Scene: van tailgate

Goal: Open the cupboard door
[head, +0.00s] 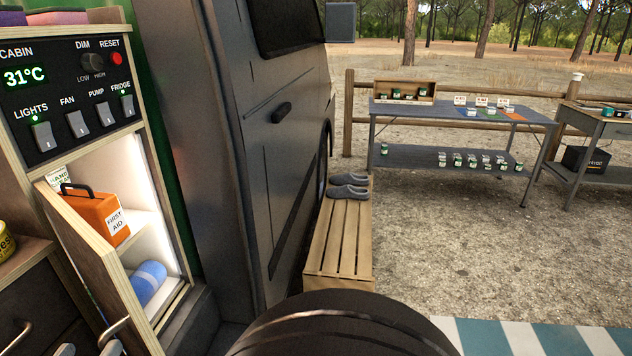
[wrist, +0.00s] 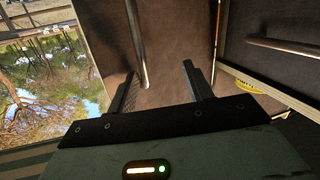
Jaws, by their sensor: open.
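The cupboard door (head: 78,242) stands partly open at the left of the head view, swung out from its left side. Its brown face fills the middle of the wrist view (wrist: 180,35). The door's metal bar handle (head: 115,328) also shows in the wrist view (wrist: 138,45), near the left finger and apparently between the two fingers. My gripper (wrist: 158,68) is open in front of the door face; its fingertips just show at the bottom left of the head view (head: 88,349). I cannot tell whether a finger touches the handle.
Inside the lit cupboard are an orange first aid box (head: 98,215) and a blue roll (head: 149,283). A switch panel (head: 70,90) is above. A drawer handle (head: 17,338) and yellow tin (head: 6,241) are left of the door. A slatted bench (head: 340,240) stands beside the van.

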